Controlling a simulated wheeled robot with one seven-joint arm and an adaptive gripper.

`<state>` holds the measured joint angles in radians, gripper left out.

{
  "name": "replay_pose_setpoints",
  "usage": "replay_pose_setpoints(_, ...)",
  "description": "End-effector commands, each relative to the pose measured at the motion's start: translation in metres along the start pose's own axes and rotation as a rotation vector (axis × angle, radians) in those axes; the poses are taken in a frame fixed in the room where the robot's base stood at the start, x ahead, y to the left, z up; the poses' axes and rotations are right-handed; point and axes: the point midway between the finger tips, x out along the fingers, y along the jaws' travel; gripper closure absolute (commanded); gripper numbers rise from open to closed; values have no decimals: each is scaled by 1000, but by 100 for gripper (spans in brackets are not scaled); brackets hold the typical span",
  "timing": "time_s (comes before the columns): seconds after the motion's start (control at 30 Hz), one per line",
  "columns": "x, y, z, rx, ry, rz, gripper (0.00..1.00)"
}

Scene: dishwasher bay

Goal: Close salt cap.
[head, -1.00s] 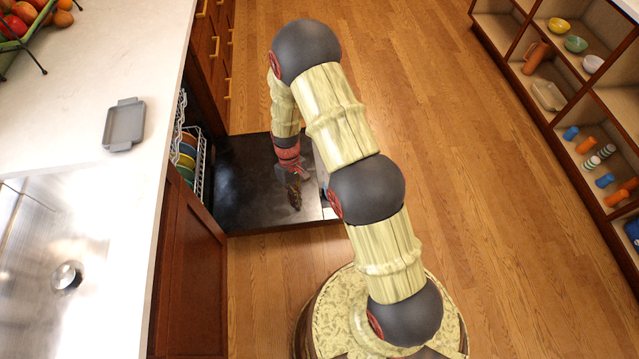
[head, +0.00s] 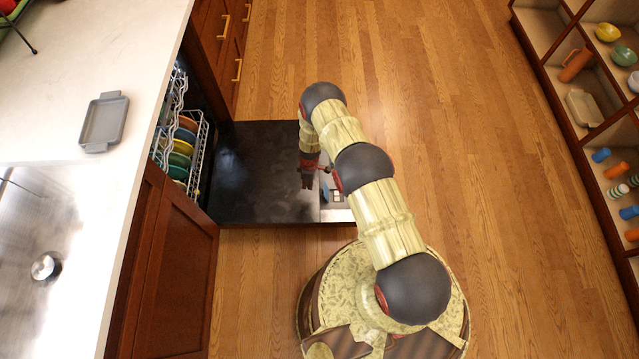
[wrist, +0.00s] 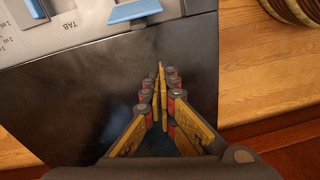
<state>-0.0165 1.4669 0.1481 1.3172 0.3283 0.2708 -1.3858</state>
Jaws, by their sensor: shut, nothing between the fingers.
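The dishwasher door (head: 255,180) lies open and flat, with a dark inner face; it also shows in the wrist view (wrist: 70,110). A grey dispenser panel (wrist: 80,38) marked "TAB" is set in it, and it shows at the door's right end in the head view. A blue piece (wrist: 135,11) stands out from this panel, with a second blue piece (wrist: 37,8) to its left. I cannot tell which is the salt cap, or whether it is open. My gripper (head: 307,184) is shut and empty above the door; its fingertips (wrist: 160,68) appear just below the panel in the wrist view.
A dish rack (head: 183,150) with several coloured plates stands inside the dishwasher at left. A counter (head: 60,110) with a grey tray (head: 104,121) runs along the left. Open shelves (head: 590,90) stand at right. The wooden floor (head: 440,110) between is clear.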

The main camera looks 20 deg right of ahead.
Motion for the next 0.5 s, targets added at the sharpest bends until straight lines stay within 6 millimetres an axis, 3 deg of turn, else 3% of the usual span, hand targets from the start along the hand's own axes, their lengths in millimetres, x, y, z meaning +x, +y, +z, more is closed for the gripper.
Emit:
replay_pose_setpoints(0.33,3,15,-3,-230,6,55,100)
replay_pose_setpoints(0.5,24,15,-3,-232,6,54,100)
